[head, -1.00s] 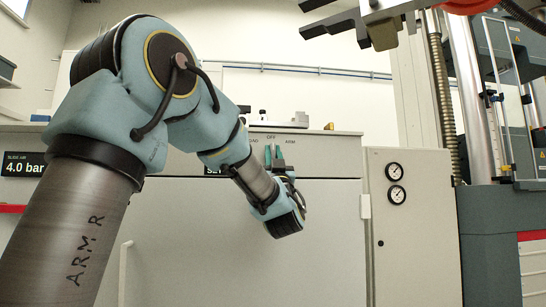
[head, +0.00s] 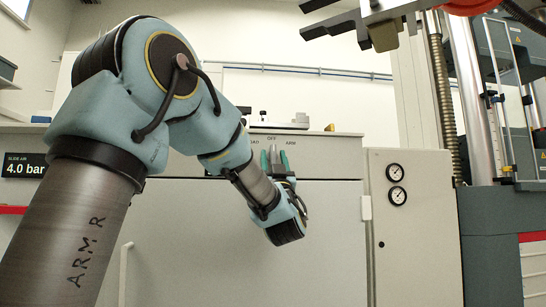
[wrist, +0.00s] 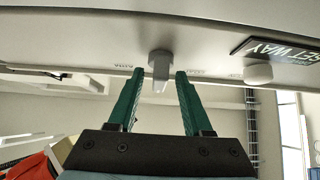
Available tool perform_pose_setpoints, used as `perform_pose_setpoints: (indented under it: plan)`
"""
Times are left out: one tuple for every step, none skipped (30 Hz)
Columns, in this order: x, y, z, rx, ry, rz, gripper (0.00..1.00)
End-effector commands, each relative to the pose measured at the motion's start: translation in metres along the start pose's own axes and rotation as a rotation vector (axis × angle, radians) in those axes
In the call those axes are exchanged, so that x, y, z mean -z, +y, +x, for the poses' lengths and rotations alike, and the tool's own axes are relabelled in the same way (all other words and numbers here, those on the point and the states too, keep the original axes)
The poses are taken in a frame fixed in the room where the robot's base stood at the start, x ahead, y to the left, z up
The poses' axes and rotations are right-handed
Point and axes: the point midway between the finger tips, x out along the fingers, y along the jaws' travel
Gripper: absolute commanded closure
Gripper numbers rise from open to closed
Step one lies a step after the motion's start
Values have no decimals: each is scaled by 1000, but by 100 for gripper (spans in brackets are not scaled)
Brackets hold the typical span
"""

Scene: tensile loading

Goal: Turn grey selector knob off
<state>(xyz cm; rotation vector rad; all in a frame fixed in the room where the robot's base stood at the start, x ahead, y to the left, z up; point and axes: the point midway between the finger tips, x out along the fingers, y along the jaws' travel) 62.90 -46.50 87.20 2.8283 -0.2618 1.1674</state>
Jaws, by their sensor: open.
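The grey selector knob (wrist: 160,66) sticks out from the pale panel in the wrist view, with small labels on both sides of it. My gripper (wrist: 159,76) has two green fingers, spread apart. The knob's end lies between the fingertips in this view, with a gap visible on each side; I cannot tell how deep it sits between them. In the head view my gripper (head: 274,156) is at the cabinet's upper front, just below the OFF label, with labels to left and right. The knob is small there and mostly hidden by the fingers.
A white round button (wrist: 258,73) sits beside the knob, near a dark sign (wrist: 280,42). The grey cabinet (head: 330,240) fills the space behind my arm. Two gauges (head: 396,183) are on a panel to the right. A dark clamp-like fixture (head: 345,22) hangs above.

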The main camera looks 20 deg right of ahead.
Motion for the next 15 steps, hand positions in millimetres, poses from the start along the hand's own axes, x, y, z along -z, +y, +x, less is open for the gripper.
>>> perform_pose_setpoints:
  plan:
    - [1,1,-7,-3,-3,0,50]
    - [1,1,-12,-4,-3,0,50]
    - [2,1,-20,-4,-3,1,50]
    - [1,1,-26,-5,-5,1,50]
    - [1,1,-32,-5,-5,1,50]
    - [1,1,-41,-4,-5,2,50]
    - [1,0,-47,-4,-6,3,50]
    - [0,1,-53,-4,-6,2,50]
    - [0,1,-61,-4,-6,1,50]
    - [0,1,-66,-5,-7,1,50]
    - [0,1,-71,-4,-6,1,50]
    - [-1,0,-77,-4,-7,2,50]
    - [-1,0,-81,-3,-7,2,50]
    - [-1,0,-85,-3,-7,2,50]
    - [-1,0,-89,-2,-6,2,50]
